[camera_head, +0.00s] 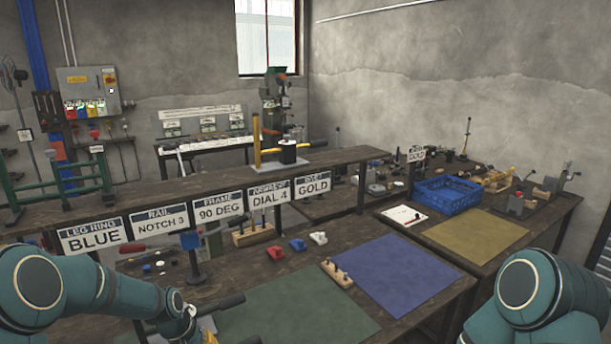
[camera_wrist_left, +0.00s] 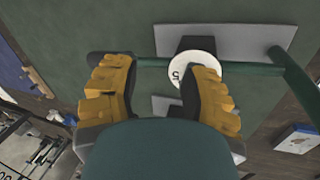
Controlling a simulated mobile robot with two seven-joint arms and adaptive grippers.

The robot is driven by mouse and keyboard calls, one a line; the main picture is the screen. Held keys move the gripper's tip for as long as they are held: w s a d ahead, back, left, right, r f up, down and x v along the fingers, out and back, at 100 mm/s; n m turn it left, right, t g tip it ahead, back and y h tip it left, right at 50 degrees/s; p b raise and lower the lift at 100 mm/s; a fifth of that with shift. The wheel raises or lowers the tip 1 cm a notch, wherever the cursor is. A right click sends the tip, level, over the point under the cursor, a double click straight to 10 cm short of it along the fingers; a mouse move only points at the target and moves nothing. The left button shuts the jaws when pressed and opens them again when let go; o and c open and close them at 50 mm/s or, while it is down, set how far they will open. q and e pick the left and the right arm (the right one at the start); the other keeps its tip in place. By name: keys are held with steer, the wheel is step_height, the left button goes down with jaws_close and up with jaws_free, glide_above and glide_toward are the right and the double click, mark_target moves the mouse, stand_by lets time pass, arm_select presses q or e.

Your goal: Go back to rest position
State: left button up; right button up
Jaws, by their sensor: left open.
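My left gripper (camera_wrist_left: 163,78) shows in the left wrist view with its two yellow-padded fingers wide apart.
A raised shelf with label signs (camera_head: 218,206) stands close behind my left arm. A blue mat (camera_head: 395,275), a wooden peg block (camera_head: 337,273) and red and white parts lie on the bench. A blue crate (camera_head: 447,195) and a tan mat (camera_head: 475,236) are at the right.

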arm_select(q)
steer(key=s+d+f+m, duration=0.1)
steer(key=s+d+f, duration=0.2)
steer(key=s+d, duration=0.3)
steer(key=s+d+f+h, duration=0.1)
steer(key=s+d+f, duration=0.3)
steer(key=s, duration=0.4)
steer(key=s+d+f+m, duration=0.1)
steer(key=s+d+f, duration=0.2)
steer(key=s+d, duration=0.35)
step_height(320, 180, down, 7)
steer(key=s+b, duration=0.1)
steer(key=b, duration=0.6)
steer(key=shift+a+t, duration=0.3)
steer(key=shift+a, duration=0.15)
